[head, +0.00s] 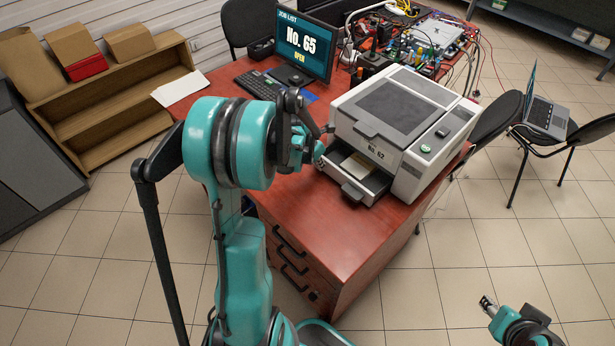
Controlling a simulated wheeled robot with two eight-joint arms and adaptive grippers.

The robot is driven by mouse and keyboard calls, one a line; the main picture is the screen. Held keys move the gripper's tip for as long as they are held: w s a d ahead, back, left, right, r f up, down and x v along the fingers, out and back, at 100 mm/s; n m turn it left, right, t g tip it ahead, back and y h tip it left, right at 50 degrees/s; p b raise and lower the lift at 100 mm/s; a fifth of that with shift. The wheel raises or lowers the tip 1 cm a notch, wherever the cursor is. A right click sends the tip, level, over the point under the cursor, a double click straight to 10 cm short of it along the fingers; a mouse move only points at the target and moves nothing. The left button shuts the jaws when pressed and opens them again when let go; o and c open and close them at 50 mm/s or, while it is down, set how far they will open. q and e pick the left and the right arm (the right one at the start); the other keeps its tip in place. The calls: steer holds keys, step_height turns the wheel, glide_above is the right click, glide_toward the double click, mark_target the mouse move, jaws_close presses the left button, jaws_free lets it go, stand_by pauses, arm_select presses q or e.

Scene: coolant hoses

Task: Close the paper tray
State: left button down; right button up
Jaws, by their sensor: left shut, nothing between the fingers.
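The printer (398,118) stands on the red desk, a light grey box with a dark top panel and a "No. 62" label. My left gripper (321,152) is shut and empty, just left of the printer's front and close to the tray's left side. The view does not show whether it touches the printer or tray. My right gripper (487,303) is low at the bottom right, over the floor and away from the desk; its finger gap is unclear.
The desk (345,238) has bare surface in front of the tray. A monitor (305,45) reading "No. 65 OPEN" and a keyboard (259,84) stand behind my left arm. Electronics and cables (425,40) clutter the back. A chair with a laptop (545,113) is at right.

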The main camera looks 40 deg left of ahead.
mark_target(331, 155)
arm_select(q)
steer(key=shift+w+d, duration=0.25)
steer(key=shift+w, duration=1.05)
steer(key=shift+w+d, duration=0.2)
steer(key=shift+w, duration=1.1)
